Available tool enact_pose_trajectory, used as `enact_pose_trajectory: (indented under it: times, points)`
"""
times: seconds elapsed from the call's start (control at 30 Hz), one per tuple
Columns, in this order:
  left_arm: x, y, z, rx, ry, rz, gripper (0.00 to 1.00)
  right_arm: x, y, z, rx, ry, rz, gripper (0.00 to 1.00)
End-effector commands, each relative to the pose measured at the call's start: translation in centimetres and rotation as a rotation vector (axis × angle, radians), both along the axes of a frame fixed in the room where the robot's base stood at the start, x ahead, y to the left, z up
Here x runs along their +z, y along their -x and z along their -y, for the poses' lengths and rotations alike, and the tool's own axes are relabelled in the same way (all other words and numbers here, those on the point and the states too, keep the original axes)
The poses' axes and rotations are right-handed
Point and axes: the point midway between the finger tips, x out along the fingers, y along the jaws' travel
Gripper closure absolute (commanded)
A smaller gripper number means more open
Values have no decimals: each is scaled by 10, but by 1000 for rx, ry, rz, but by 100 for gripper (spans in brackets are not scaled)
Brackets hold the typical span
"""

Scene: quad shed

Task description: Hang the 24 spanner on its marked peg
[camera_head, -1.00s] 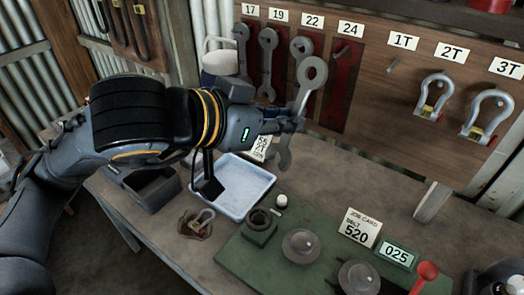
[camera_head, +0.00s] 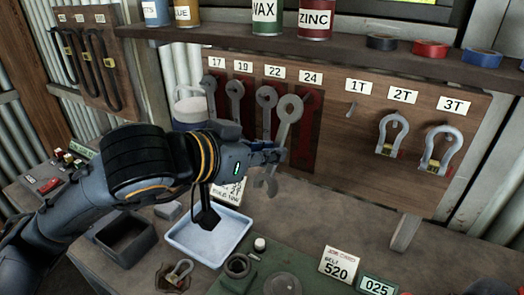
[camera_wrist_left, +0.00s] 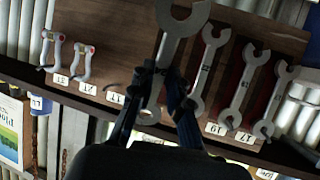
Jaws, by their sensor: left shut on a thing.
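My left gripper (camera_head: 277,153) is shut on a grey spanner (camera_head: 289,110), gripped mid-shank. The spanner is near upright, ring end up and open jaw down, in front of the peg board (camera_head: 340,165). Its ring end overlaps the left part of the dark red outline (camera_head: 307,135) under the 24 label (camera_head: 311,78). The peg there cannot be made out, and I cannot tell the gap to the board. In the left wrist view, the held spanner (camera_wrist_left: 177,32) shows between the fingers, with the board behind it. My right gripper is not in view.
Spanners hang under the 17 (camera_head: 211,98), 19 (camera_head: 235,100) and 22 (camera_head: 265,98) labels, close left of the held one. Shackles hang under 2T (camera_head: 392,133) and 3T (camera_head: 440,150). A tin-lined shelf (camera_head: 345,48) runs above. A blue tray (camera_head: 210,237) sits on the bench below.

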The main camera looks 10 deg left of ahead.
Motion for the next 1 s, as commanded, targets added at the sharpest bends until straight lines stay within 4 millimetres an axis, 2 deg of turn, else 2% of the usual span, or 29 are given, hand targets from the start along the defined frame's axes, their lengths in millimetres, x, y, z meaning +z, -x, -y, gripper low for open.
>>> enact_pose_trajectory:
  times: [0.7, 0.8, 1.0]
  points:
    - [-2, -40, 17, 0, 1, -1, 100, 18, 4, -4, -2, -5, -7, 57]
    - [-9, -43, 18, 0, 0, 4, 100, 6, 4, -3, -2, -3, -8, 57]
    - [-13, -49, 20, 0, 0, 4, 100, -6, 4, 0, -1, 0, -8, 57]
